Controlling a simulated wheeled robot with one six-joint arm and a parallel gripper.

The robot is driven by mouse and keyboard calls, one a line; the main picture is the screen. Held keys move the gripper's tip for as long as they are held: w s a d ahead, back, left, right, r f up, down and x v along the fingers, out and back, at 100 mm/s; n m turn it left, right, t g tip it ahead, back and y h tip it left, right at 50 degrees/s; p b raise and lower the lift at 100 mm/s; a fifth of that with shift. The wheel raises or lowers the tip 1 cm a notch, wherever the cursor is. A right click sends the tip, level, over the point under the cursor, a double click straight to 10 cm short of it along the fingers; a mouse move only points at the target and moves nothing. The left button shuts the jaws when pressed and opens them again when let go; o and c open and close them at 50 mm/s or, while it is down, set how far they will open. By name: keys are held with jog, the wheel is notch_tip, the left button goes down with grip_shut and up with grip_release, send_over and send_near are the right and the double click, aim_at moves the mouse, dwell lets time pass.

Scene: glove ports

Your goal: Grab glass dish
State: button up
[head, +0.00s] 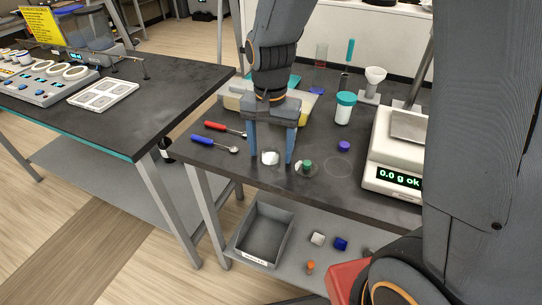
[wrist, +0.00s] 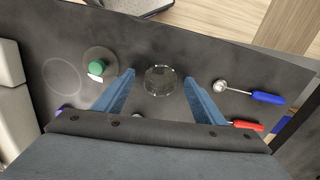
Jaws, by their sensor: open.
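The glass dish (wrist: 161,80) is a small, round, clear dish on the dark bench. In the wrist view it lies between the fingertips of my gripper (wrist: 160,77), with a gap on each side. In the head view my gripper (head: 270,161) points down, open, with its blue fingers either side of the dish (head: 270,157), which shows pale there. I cannot tell how far down the fingers reach against the dish. Nothing is held.
A green-topped piece on a clear disc (head: 307,166) sits close right of the gripper. Red (head: 225,128) and blue (head: 214,143) handled spoons lie left. A purple cap (head: 344,146), a teal-lidded jar (head: 345,107) and a balance (head: 393,170) stand right. The bench's front edge is near.

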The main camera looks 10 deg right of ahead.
jog(key=c, duration=1.1)
jog(key=shift+r, duration=0.1)
